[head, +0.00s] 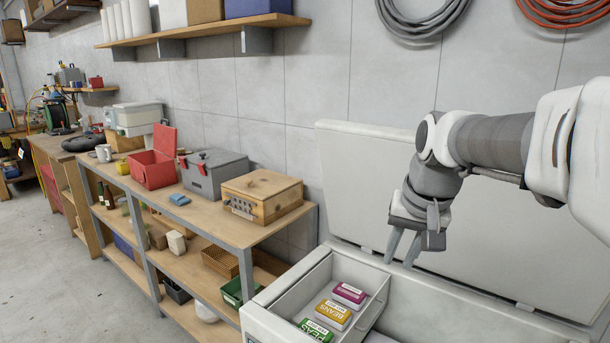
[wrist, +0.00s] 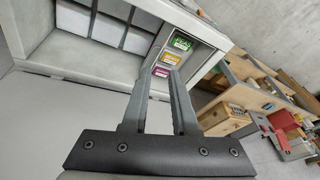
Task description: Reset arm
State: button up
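My gripper (head: 403,250) hangs from my arm at the right of the head view, fingers pointing down over the open white chest freezer (head: 292,285). Its two fingers are apart with nothing between them. In the wrist view my gripper (wrist: 158,80) also shows open and empty. A narrow compartment below and left of the gripper holds a magenta box (head: 349,294), a yellow box marked BEANS (head: 333,313) and a green box marked PEAS (head: 316,331). The fingers are apart from the boxes.
The raised freezer lid (head: 365,185) stands behind the gripper, against the wall. A wooden shelf bench (head: 240,227) to the left carries a wooden box (head: 262,195), a grey toolbox (head: 214,174) and an open red box (head: 152,170). Coiled hoses (head: 422,20) hang above. Floor at far left is clear.

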jog(key=s+a+f+n+t+p, duration=0.1)
jog(key=s+a+n+p, duration=0.1)
jog(key=s, duration=1.6)
jog(key=shift+f+n+t+h, duration=0.3)
jog(key=shift+n+t, duration=0.1)
jog(key=shift+n, duration=0.2)
jog(key=shift+c, duration=0.2)
